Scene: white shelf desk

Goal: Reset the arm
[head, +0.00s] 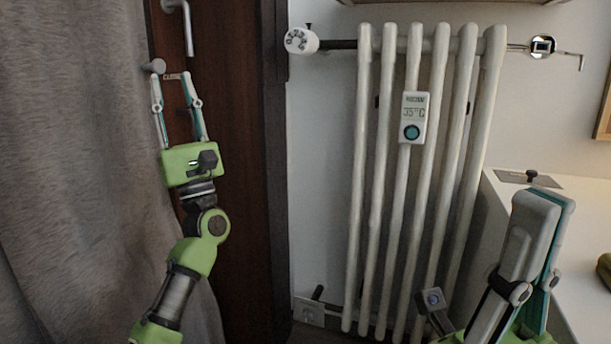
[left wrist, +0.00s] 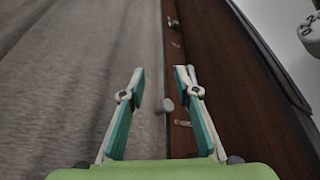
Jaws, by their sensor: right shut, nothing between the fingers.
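My left gripper (head: 172,78) is raised in front of the dark brown door, close to the grey curtain. Its two fingers are spread apart with nothing held between them. In the left wrist view the open left gripper (left wrist: 161,71) points along the curtain and door, and a grey knob (left wrist: 166,105) shows in the gap between the fingers. I cannot tell how far the knob is from them. My right gripper (head: 544,196) is at the lower right, pointing up, with its fingers together and empty. It covers part of the white desk.
The door (head: 237,130) has a metal handle (head: 188,28) above my left gripper. The curtain (head: 70,150) hangs at the left. A white radiator (head: 362,180) with a thermostat (head: 414,118) stands on the wall between my arms. The white desk (head: 577,215) is at the right.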

